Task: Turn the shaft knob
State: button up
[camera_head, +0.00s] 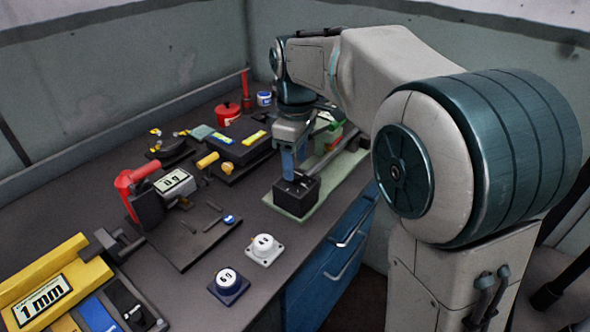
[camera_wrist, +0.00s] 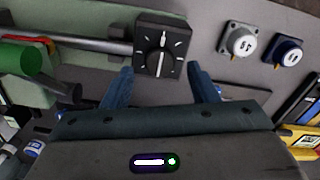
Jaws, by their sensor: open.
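The shaft knob (camera_wrist: 157,63) is a black round dial with a white pointer line on a dark square block, with white tick marks around it. It sits at the top centre of the wrist view, between and just beyond my fingertips. In the head view the dark block (camera_head: 297,194) stands on a pale green plate near the bench's front edge. My gripper (camera_wrist: 160,80) is open, its two blue fingers spread to either side of the knob. In the head view my gripper (camera_head: 290,172) is right above the block and hides the knob's top. I cannot tell whether the fingers touch it.
A grey shaft (camera_wrist: 75,42) and a green cylinder (camera_wrist: 22,57) lie beside the block. A white dial (camera_head: 264,249) and a dark blue dial (camera_head: 228,284) sit on the bench. A red-handled device (camera_head: 135,180) and a yellow 1 mm block (camera_head: 45,290) stand left.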

aim_at(299, 173)
jog(key=shift+f, duration=1.2)
jog(key=c, duration=1)
jog(key=shift+o, duration=0.2)
jog(key=shift+m, duration=0.3)
jog(key=m+p, duration=0.2)
jog(key=m, duration=0.1)
jog(key=shift+r, duration=0.15)
jog(key=m+p, duration=0.2)
jog(key=m, duration=0.3)
jog(key=shift+m, duration=0.3)
